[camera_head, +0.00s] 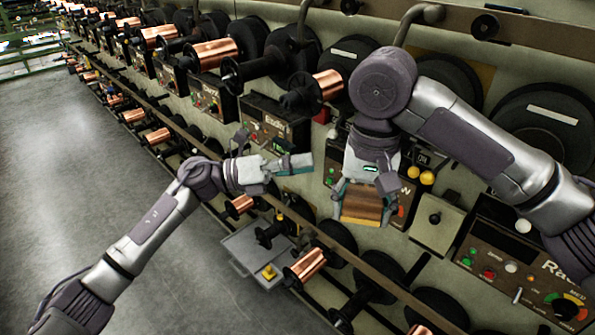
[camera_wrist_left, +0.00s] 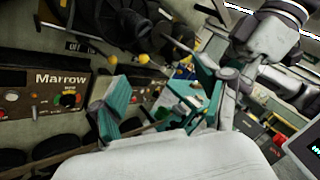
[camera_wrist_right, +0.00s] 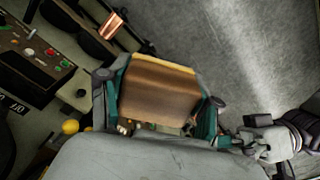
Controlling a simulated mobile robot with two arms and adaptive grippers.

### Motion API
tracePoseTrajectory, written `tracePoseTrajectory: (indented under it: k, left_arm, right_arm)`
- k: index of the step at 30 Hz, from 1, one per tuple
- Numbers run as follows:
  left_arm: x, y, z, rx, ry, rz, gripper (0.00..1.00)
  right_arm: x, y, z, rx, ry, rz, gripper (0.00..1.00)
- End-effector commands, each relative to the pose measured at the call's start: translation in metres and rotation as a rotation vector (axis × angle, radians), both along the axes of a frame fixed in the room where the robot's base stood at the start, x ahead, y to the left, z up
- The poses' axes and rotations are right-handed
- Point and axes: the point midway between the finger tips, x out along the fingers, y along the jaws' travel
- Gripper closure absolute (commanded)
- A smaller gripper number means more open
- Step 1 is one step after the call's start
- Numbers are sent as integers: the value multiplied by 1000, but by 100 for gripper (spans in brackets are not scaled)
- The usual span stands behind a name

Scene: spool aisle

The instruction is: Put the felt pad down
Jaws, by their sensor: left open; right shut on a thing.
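The felt pad (camera_head: 361,207) appears to be the brown, block-like thing in my right gripper (camera_head: 366,201). In the right wrist view the pad (camera_wrist_right: 158,93) fills the space between the two teal-lined fingers, with a yellowish strip along its far edge. It is held up in front of the machine panels, and no surface shows touching it from below. My left gripper (camera_head: 285,164) is open and empty, to the left of the pad in the head view. Its two teal-lined fingers stand apart in the left wrist view (camera_wrist_left: 155,108).
A grey tray (camera_head: 236,243) sits low at the centre, with a black spool and a yellow piece at it. Copper spools (camera_head: 309,265) and control panels (camera_head: 272,122) line the machine. A pale box (camera_head: 436,222) is right of the pad. The floor (camera_head: 90,160) at left is clear.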

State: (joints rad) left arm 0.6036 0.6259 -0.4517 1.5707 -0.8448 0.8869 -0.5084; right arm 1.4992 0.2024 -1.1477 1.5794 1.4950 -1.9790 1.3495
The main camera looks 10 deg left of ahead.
Motion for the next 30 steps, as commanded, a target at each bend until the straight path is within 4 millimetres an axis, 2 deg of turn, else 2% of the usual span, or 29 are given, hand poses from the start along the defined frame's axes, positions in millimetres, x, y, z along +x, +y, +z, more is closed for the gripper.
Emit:
tracePoseTrajectory:
  k: [1, 3, 6, 10, 14, 17, 30]
  left_arm:
    - [-17, -7, 22, 89, -119, -60, 25]
    - [-42, -14, 40, 219, -275, -140, 25]
    - [-75, -18, 56, 404, -477, -243, 25]
    - [-99, -16, 60, 568, -632, -324, 25]
    - [-106, -18, 58, 626, -685, -353, 25]
    - [-107, -27, 54, 628, -687, -357, 25]
    - [-105, -101, 24, 622, -683, -354, 25]
  right_arm:
    - [0, 0, 0, 0, 0, 0, 92]
    - [0, 0, 0, 0, 0, 0, 92]
    - [0, 0, 0, 0, 0, 0, 92]
    - [0, 0, 0, 0, 0, 0, 92]
    - [0, 0, 0, 0, 0, 0, 92]
    - [0, 0, 0, 0, 0, 0, 92]
    - [0, 0, 0, 0, 0, 0, 92]
